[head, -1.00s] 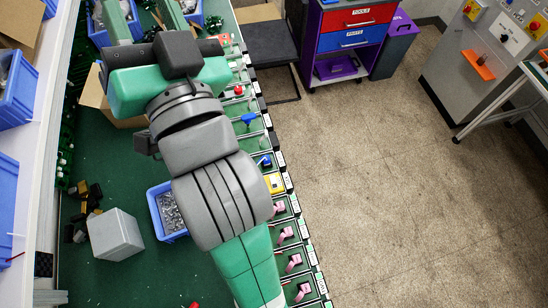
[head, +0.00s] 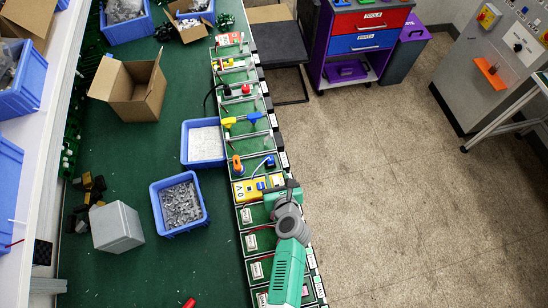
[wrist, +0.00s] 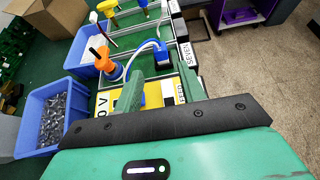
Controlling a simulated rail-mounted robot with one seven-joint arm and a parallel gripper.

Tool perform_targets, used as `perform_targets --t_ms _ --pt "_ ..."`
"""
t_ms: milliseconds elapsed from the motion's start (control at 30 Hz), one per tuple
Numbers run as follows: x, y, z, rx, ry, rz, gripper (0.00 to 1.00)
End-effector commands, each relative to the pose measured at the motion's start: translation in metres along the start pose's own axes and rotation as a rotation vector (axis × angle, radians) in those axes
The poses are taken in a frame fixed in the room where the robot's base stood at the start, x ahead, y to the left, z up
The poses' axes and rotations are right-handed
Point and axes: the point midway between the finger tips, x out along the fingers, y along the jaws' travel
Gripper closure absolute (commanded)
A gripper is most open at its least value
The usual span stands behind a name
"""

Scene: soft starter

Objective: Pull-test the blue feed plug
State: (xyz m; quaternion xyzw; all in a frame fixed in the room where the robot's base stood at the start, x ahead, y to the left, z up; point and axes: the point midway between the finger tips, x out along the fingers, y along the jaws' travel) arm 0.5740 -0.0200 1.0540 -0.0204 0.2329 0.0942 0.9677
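The blue feed plug (head: 270,162) stands in the strip of stations along the bench's right edge, with a pale cable looping from it. It also shows in the wrist view (wrist: 161,52), beyond the gripper, beside a part-hidden label. My gripper (head: 283,189) is just below the plug in the head view, apart from it, over the yellow block's right end. In the wrist view its two green fingers (wrist: 160,86) are spread, with only the yellow block visible behind the gap. The fingertips look empty.
The yellow block marked 0 V (head: 247,190) lies close to the gripper. An orange plug (head: 237,165) stands left of the blue one. Blue and yellow handles (head: 242,120) stand farther up. Blue bins (head: 180,205) and a cardboard box (head: 134,90) occupy the bench.

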Motion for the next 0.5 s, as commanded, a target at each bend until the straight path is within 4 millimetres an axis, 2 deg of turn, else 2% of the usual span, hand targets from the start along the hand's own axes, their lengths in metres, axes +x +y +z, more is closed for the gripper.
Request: perform_targets --t_ms 233,500 --pt "0.041 0.000 -0.008 -0.002 -0.003 0.000 0.60" --pt "0.082 0.000 -0.003 -0.001 -0.002 0.000 0.60"
